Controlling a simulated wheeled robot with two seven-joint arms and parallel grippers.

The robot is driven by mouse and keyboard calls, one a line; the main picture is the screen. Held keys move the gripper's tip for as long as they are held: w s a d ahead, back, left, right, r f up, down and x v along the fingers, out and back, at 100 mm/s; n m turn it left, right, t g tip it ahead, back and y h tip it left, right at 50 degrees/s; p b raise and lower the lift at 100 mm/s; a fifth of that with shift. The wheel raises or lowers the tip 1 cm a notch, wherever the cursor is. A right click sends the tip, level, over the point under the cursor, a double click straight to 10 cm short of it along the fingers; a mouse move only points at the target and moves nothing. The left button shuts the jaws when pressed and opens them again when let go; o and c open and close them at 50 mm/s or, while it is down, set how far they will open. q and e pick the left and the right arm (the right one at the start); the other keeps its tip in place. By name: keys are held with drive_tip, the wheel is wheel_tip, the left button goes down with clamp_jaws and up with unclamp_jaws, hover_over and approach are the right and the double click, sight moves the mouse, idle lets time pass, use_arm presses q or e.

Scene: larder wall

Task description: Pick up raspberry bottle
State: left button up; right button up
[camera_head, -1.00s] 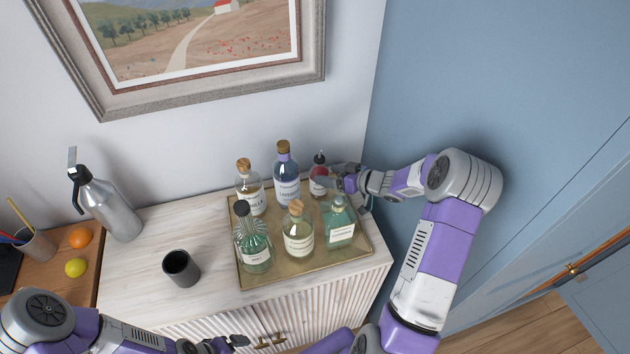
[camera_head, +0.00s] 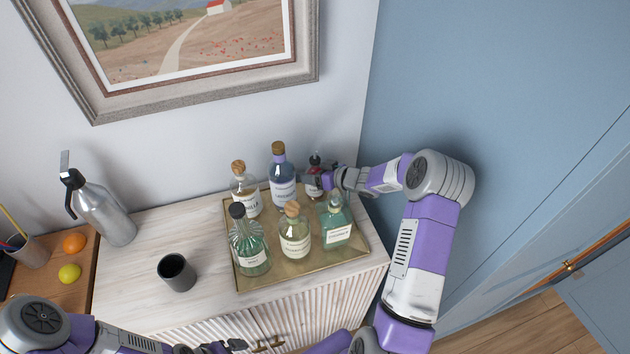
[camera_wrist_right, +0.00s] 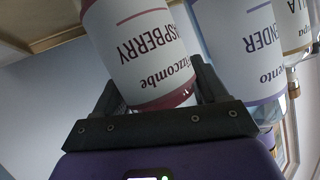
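The raspberry bottle (camera_head: 313,186) stands at the back right of the gold tray, with a dark stopper and red contents. In the right wrist view its white label reading RASPBERRY (camera_wrist_right: 150,50) appears upside down. My right gripper (camera_head: 325,183) is at the bottle from the right. Its two dark fingers (camera_wrist_right: 158,90) lie on either side of the bottle and look open; whether they touch the glass is hard to tell. The bottle's neck is hidden in the wrist view. My left gripper (camera_head: 215,348) is low at the bottom edge, its fingers unclear.
The lavender bottle (camera_head: 282,182) stands close left of the raspberry bottle, and a green bottle (camera_head: 336,227) stands in front. Other bottles share the tray (camera_head: 300,268). A dark cup (camera_head: 177,272) stands on the cabinet. A blue wall (camera_head: 480,90) rises close on the right.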

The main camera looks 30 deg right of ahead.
drive_tip(key=shift+c, duration=1.9)
drive_tip(key=shift+w+r, duration=0.1)
drive_tip(key=shift+r, duration=0.05)
